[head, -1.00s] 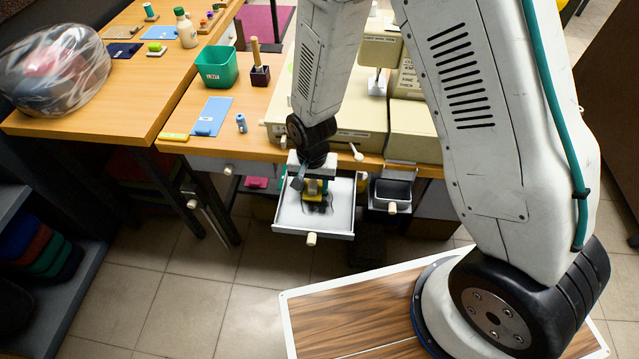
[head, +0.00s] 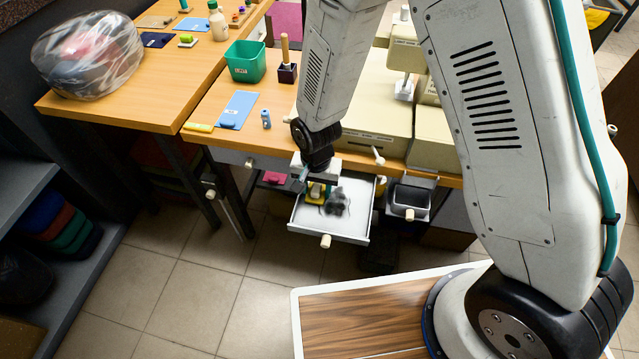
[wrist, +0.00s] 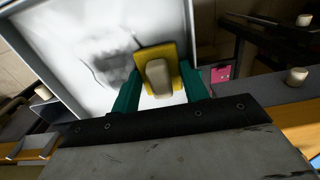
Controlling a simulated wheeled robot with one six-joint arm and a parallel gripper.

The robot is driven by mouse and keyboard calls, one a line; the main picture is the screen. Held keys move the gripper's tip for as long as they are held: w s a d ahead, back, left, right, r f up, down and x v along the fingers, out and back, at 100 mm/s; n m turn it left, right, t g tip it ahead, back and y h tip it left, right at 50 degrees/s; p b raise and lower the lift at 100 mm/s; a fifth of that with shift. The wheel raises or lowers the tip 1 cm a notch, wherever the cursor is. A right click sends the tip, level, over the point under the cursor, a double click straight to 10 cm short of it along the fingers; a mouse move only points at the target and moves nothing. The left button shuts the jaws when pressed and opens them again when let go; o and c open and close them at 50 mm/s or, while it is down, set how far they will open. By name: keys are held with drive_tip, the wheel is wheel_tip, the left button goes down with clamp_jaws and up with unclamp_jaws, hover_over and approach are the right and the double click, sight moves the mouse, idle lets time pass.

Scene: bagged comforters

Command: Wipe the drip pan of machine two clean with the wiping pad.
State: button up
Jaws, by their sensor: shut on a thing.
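The drip pan (head: 350,230) is a white tray pulled out like a drawer from under the beige machine (head: 370,110), with a white knob in front. A dark grey smudge (head: 337,203) marks its floor; it shows as a smeared patch in the wrist view (wrist: 108,70). My gripper (head: 317,181) is over the left part of the pan, left of the smudge. In the wrist view its teal fingers (wrist: 160,88) are shut on the beige grip of the yellow wiping pad (wrist: 149,55). The pad is at the pan floor; I cannot tell whether it touches.
A dark open tray (head: 408,198) sits just right of the pan. A bagged bundle (head: 88,55) lies on the left table. Tiled floor before the pan is clear.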

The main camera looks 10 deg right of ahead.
sight(355, 209)
drive_tip(key=shift+s+d+f, duration=0.1)
drive_tip(key=shift+s+d, duration=0.45)
drive_tip(key=shift+d, duration=0.95)
drive_tip(key=shift+s+d+r, duration=0.1)
drive_tip(key=shift+s+d, duration=0.5)
drive_tip(key=shift+d, duration=0.95)
drive_tip(key=shift+s+d+f, duration=0.1)
drive_tip(key=shift+s+d, duration=0.45)
drive_tip(key=shift+d, duration=0.95)
drive_tip(key=shift+s, duration=1.05)
drive_tip(key=shift+w+a, duration=0.55)
drive_tip(key=shift+a, duration=0.95)
drive_tip(key=shift+w+a, duration=0.6)
drive_tip(key=shift+a, duration=0.9)
drive_tip(key=shift+w+a, duration=0.55)
drive_tip(key=shift+a, duration=0.95)
drive_tip(key=shift+r, duration=2.6)
